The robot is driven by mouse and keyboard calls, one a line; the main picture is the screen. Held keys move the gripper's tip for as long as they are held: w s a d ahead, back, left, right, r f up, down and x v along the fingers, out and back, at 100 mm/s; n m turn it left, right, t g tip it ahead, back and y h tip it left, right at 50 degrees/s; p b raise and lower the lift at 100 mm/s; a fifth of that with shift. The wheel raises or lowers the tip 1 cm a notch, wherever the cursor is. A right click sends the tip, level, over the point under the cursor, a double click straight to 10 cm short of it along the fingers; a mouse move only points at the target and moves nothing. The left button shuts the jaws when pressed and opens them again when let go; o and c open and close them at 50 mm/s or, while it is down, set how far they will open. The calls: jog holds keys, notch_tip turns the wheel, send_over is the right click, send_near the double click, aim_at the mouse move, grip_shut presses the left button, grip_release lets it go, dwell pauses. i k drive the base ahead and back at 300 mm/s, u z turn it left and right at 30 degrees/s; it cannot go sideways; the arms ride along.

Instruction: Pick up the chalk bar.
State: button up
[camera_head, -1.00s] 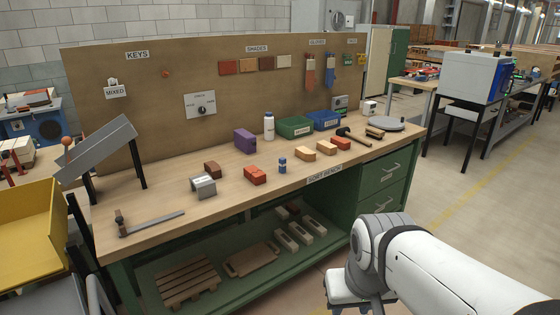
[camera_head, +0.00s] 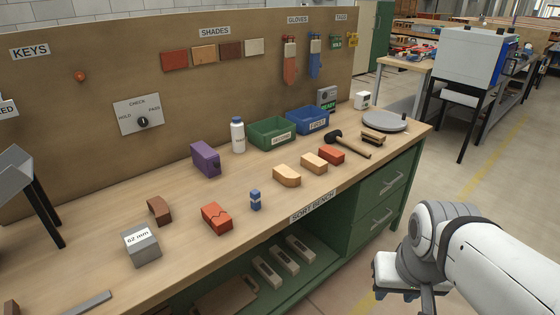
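Nothing in view is plainly marked as the chalk bar, and I cannot tell which thing it is. A small blue block with a pale band (camera_head: 255,200) stands upright near the bench's front edge. Several pale, chalk-coloured bars with dark recesses (camera_head: 283,262) lie on the lower shelf, under the bench top. My gripper (camera_head: 408,290) is at the lower right, in front of the green drawers and apart from all these things. Its fingers are not clearly shown, so I cannot tell whether it is open or shut.
On the sort bench (camera_head: 190,250) are a grey 62 mm block (camera_head: 142,247), a cracked red brick (camera_head: 216,218), a purple block (camera_head: 206,158), a white bottle (camera_head: 238,136), green (camera_head: 271,133) and blue (camera_head: 307,121) bins, and a hammer (camera_head: 350,146). Green drawers (camera_head: 380,205) close the right end.

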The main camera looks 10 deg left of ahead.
aim_at(254, 195)
jog(key=u, duration=0.45)
jog(key=i, duration=1)
jog(key=u, duration=0.85)
jog(key=i, duration=0.25)
jog(key=u, duration=0.25)
